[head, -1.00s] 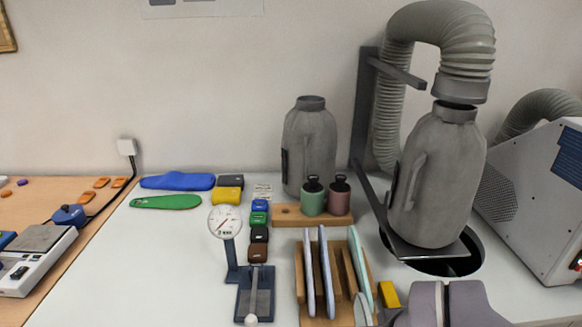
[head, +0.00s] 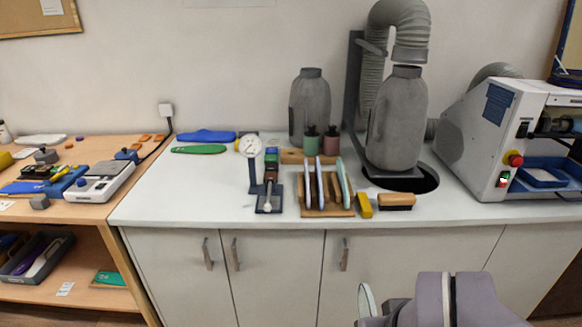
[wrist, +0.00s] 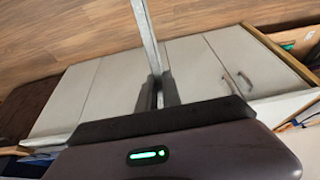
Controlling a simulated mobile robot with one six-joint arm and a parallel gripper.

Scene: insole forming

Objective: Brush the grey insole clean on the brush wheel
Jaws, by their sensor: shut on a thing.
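My gripper (wrist: 158,92) is shut on a thin grey insole (wrist: 146,35), which shows nearly edge-on in the wrist view and sticks out away from the jaws. In the head view the insole (head: 367,301) shows as a pale, narrow oval with a dark edge at the bottom, left of my arm. It is in the air, in front of the cabinets and clear of the bench. The lower part of the insole is cut off there.
A white machine (head: 488,135) stands at right. Cabinet doors (head: 280,275) are below; space before them looks free.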

